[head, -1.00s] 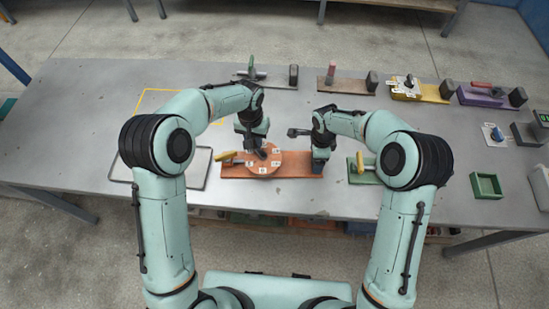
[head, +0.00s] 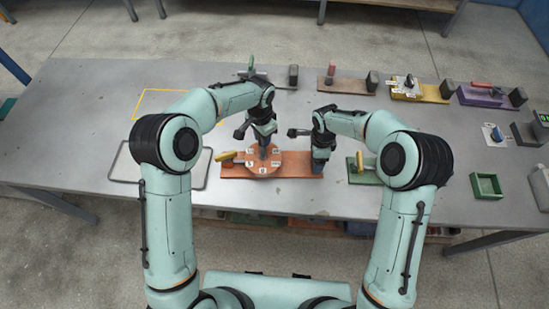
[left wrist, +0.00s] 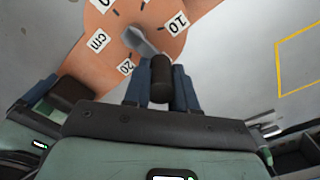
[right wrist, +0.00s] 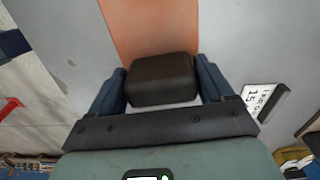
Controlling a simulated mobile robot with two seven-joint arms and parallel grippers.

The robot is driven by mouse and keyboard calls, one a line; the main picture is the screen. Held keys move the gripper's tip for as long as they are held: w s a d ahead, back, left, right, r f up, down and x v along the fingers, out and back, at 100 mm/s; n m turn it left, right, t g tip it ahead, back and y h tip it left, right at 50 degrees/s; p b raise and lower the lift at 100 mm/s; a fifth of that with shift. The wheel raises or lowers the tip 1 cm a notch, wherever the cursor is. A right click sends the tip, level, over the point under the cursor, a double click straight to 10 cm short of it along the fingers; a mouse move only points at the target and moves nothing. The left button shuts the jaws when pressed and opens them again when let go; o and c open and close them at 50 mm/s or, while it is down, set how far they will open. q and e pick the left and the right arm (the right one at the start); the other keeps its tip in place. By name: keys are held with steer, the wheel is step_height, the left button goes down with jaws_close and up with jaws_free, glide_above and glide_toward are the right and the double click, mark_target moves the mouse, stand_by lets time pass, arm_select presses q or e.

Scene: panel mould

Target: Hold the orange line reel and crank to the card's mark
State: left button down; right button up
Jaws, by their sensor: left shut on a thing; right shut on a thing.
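The orange line reel has a round dial (head: 264,169) with white number labels on a long orange base (head: 300,164). In the left wrist view, its labels (left wrist: 177,24) include 10, 20 and cm. My left gripper (head: 265,147) is shut on the dark crank knob (left wrist: 160,78). The grey crank arm (left wrist: 146,44) lies between the 10 and 20 labels. My right gripper (head: 320,163) is shut on the dark end block (right wrist: 163,80) of the base. A white card (right wrist: 262,101) stands beside it and appears to read 15; its small print is unclear.
A yellow-handled tool (head: 227,156) lies at the base's left end. A green reel (head: 362,171) is to the right, partly behind my arm. A green tray (head: 487,186) and a purple-based reel (head: 487,96) stand farther right.

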arm_select(q)
steer(key=shift+d+m, duration=0.15)
steer(key=shift+m, duration=0.25)
steer(key=c, duration=0.9)
jaws_free()
step_height(320, 180, up, 12)
arm_select(e)
steer(key=o, duration=1.3)
steer(key=shift+r, duration=0.1)
